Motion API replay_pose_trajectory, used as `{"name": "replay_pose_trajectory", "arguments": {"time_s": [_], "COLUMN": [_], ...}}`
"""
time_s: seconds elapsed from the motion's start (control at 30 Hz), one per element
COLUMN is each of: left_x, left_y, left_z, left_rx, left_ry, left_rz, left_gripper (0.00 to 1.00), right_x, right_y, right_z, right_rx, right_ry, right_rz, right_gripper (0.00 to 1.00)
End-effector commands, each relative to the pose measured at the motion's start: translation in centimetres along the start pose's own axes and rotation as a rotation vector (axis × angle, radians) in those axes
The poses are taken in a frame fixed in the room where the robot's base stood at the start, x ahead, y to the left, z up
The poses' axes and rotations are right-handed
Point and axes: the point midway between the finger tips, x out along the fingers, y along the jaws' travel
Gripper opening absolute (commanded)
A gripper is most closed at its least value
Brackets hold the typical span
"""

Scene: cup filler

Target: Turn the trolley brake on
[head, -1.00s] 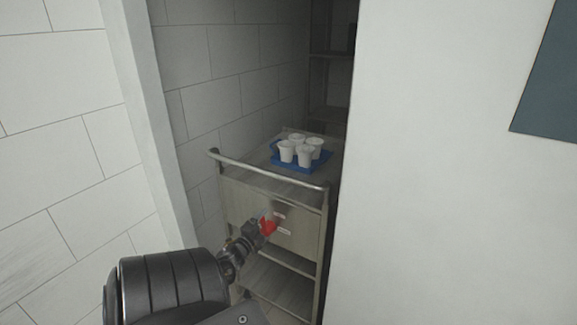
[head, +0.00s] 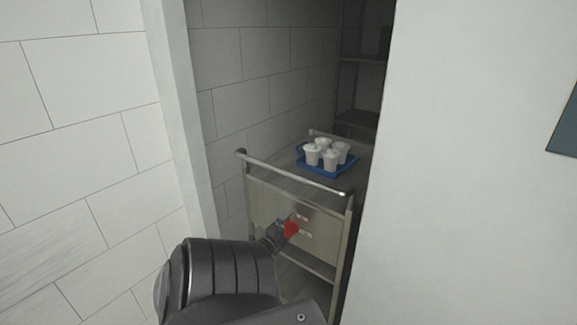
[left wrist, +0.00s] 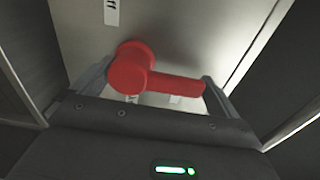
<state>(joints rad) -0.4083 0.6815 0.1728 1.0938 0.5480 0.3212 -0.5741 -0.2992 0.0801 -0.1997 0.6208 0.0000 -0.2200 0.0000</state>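The trolley (head: 262,195) stands in a narrow recess, its rail end facing me. In the left wrist view the red handle (left wrist: 172,84) has a round hub at left and a bar pointing right. My left gripper (left wrist: 155,88) is open, one finger left of the hub and the other by the bar's right end. I cannot tell if either finger touches. In the head view my left gripper (head: 279,232) is at the panel, partly hidden by my arm. My right gripper is out of view.
A blue tray (head: 309,166) with several white cups (head: 312,154) sits on the trolley top. A tiled wall (head: 85,90) is on the left and a pale wall (head: 465,180) on the right, leaving little side room. A dark shelf (head: 362,95) stands behind. Small labels mark the panel.

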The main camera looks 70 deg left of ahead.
Motion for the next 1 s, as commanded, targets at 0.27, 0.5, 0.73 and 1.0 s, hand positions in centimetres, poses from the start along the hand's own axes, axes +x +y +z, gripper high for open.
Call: {"name": "replay_pose_trajectory", "arguments": {"time_s": [0.27,0.5,0.73,1.0], "left_x": [-0.2,-3.9,-8.2,-10.6], "left_y": [0.0,0.1,0.1,0.0], "left_z": [-0.1,-0.1,-0.1,-0.1], "left_rx": [-0.003,-0.004,-0.003,-0.002], "left_ry": [0.002,0.002,0.002,0.001], "left_rz": [0.000,0.003,0.002,0.000], "left_gripper": [1.00,1.00,1.00,1.00], "right_x": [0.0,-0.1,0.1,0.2], "right_y": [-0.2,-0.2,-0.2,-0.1], "right_z": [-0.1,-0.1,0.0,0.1], "right_rx": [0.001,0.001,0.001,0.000], "right_ry": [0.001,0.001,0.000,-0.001], "right_rz": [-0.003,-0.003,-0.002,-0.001], "right_gripper": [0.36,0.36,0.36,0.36]}}
